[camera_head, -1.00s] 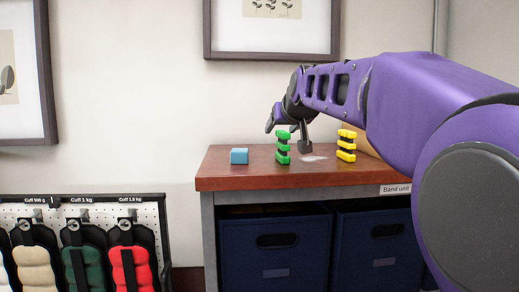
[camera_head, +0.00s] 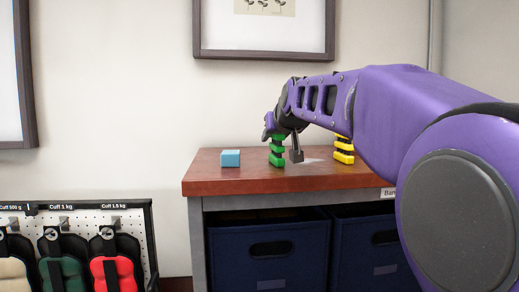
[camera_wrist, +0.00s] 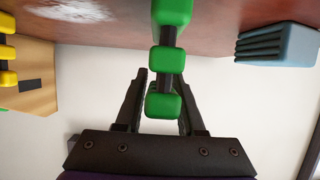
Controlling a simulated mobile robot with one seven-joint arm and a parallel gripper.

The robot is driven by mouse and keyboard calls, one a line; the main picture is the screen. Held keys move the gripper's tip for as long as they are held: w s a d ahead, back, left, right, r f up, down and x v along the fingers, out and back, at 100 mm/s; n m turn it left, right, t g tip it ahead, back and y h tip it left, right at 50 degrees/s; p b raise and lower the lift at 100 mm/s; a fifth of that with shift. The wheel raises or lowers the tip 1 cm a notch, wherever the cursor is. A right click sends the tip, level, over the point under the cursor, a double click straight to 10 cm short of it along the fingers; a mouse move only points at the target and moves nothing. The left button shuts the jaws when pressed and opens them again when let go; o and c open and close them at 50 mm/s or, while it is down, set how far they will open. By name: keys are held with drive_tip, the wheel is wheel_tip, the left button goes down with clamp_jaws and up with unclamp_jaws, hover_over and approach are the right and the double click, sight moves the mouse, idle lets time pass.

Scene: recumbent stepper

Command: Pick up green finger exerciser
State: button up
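The green finger exerciser (camera_head: 276,152) stands upright on the wooden top of the cabinet (camera_head: 240,181), near its front left. My gripper (camera_head: 284,146) is above and around its upper part in the head view. In the wrist view the exerciser (camera_wrist: 166,62) hangs down the middle of the picture, and its end block lies between the two dark fingers of my gripper (camera_wrist: 163,85). The fingers are apart, with a gap visible on the left side; contact on the right side cannot be told. Part of the exerciser's top is hidden by my gripper in the head view.
A blue block (camera_head: 230,159) lies to the left. A yellow finger exerciser (camera_head: 344,150) stands to the right, partly behind my arm. A tan box (camera_wrist: 28,78) shows beside it in the wrist view. Dark blue bins (camera_head: 270,250) fill the shelf below. Cuff weights (camera_head: 62,265) hang at left.

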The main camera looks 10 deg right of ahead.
clamp_jaws()
